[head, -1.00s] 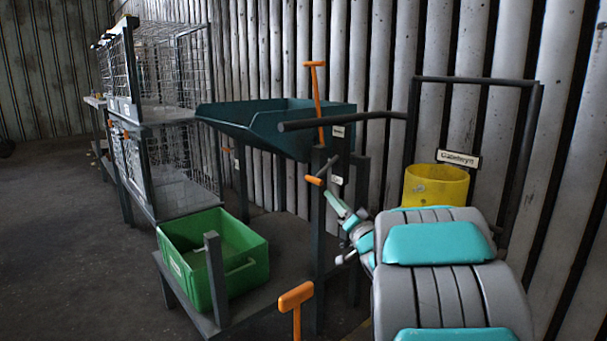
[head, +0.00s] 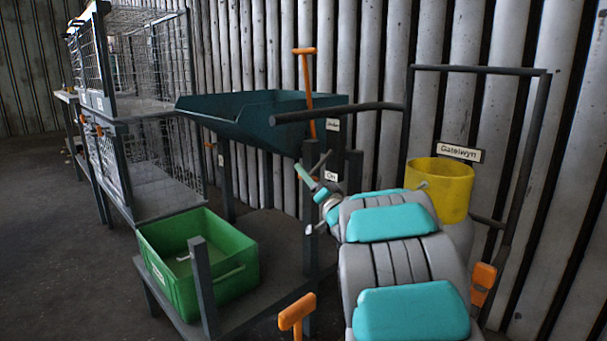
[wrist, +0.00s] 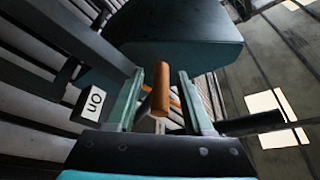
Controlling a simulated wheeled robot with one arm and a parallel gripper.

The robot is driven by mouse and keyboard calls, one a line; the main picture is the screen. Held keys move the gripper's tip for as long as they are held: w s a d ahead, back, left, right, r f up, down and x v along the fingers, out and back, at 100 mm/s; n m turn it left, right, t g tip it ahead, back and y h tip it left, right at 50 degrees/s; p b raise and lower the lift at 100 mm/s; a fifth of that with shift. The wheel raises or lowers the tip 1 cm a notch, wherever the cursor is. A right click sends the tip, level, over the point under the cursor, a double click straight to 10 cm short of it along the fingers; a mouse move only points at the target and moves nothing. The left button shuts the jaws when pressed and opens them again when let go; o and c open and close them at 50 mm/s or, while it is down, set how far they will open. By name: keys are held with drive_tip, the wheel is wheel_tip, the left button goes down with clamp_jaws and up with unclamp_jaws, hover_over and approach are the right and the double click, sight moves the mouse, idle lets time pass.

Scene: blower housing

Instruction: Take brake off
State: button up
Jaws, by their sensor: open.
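The brake looks to be the short orange-handled lever on the dark post (head: 310,235) by the teal hopper; this is inferred from the "On" plate (head: 331,176) beside it. In the head view my gripper (head: 309,175) covers most of this handle. In the wrist view my gripper (wrist: 160,76) is open, and the orange handle (wrist: 161,90) appears between its two green fingers, with gaps on both sides. Whether it is fully within their reach is unclear. The "On" plate (wrist: 95,101) is left of the fingers. A second plate (head: 333,124) higher up is unreadable.
A tall orange T-handle (head: 305,51) rises beside the teal hopper (head: 240,115). A green crate (head: 195,262) sits on the low shelf. A yellow bucket (head: 440,190), wire cages (head: 150,70) and another orange handle (head: 296,312) are near. Floor at left is clear.

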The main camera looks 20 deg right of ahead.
drive_tip(key=shift+x, duration=0.95)
clamp_jaws()
idle(0.7)
